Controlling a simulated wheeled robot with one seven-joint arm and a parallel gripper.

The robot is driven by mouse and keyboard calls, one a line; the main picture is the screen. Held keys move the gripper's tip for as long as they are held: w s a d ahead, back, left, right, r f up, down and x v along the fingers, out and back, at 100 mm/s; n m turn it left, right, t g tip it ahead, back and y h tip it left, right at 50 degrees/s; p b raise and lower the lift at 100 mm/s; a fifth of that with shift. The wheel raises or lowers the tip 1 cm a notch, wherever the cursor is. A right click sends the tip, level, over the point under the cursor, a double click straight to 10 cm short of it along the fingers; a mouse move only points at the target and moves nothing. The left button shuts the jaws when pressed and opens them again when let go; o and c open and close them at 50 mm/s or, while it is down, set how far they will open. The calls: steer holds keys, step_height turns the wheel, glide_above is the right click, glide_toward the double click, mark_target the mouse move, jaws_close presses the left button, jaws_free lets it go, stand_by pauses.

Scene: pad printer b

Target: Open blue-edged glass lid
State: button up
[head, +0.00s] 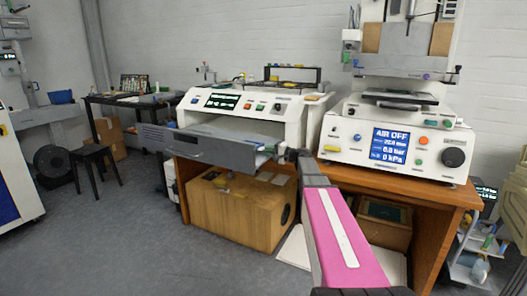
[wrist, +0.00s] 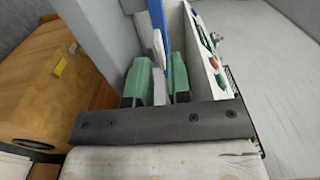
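My gripper (wrist: 162,72) has two green finger pads, which stand apart in the wrist view. A small pale piece (wrist: 159,48) shows in the gap between and beyond them; I cannot tell whether they touch it. A blue strip (wrist: 163,14) runs just past the fingertips, beside the white machine panel (wrist: 204,55); it may be the lid's blue edge. In the head view my gripper (head: 268,150) is at the right end of the white machine's (head: 240,102) front opening. The lid's glass is not clear to me in either view.
A long grey front piece (head: 208,149) juts out below the machine's opening. A wooden box (head: 237,203) stands under the bench. A pad printer (head: 400,140) with a screen reading "AIR OFF" stands at right. A black stool (head: 92,160) is at left; the floor in front is clear.

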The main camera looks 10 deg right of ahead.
mark_target(263, 155)
steer(key=shift+x, duration=1.55)
jaws_close()
steer(key=shift+r, duration=0.15)
